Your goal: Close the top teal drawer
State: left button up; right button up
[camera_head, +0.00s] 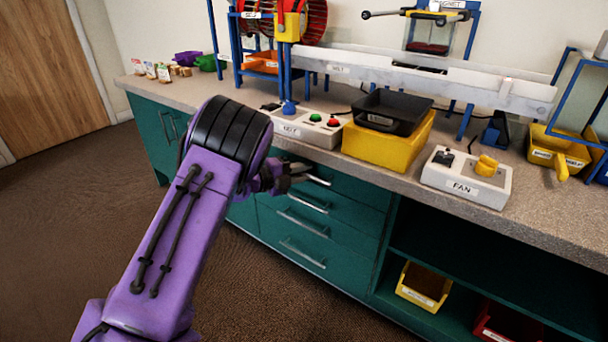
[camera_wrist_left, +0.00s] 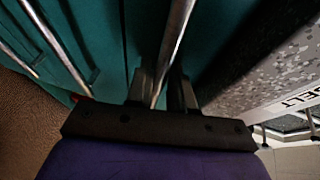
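The top teal drawer (camera_head: 345,187) is just under the countertop, at the top of a stack of teal drawers with metal bar handles. Its handle (camera_head: 318,180) shows just right of my left gripper (camera_head: 290,178), whose purple arm covers part of the drawers. In the left wrist view, a metal bar handle (camera_wrist_left: 175,40) runs between the two dark fingers of the left gripper (camera_wrist_left: 163,92). The fingers are apart, with a small gap beside the bar. How far the drawer stands out is hard to tell. My right gripper is not in view.
The speckled countertop (camera_head: 230,88) overhangs close above the gripper. On it stand a belt control box (camera_head: 290,130), a yellow bin (camera_head: 380,150) with a black tray (camera_head: 395,108), and a fan box (camera_head: 465,180). Lower drawer handles (camera_head: 302,253) stick out below. Open shelves are at right.

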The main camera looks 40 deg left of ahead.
pick_arm(q)
jog(key=shift+r, duration=0.1)
jog(key=p+v, duration=0.2)
jog(key=v, duration=0.8)
jog(key=shift+s, duration=0.2)
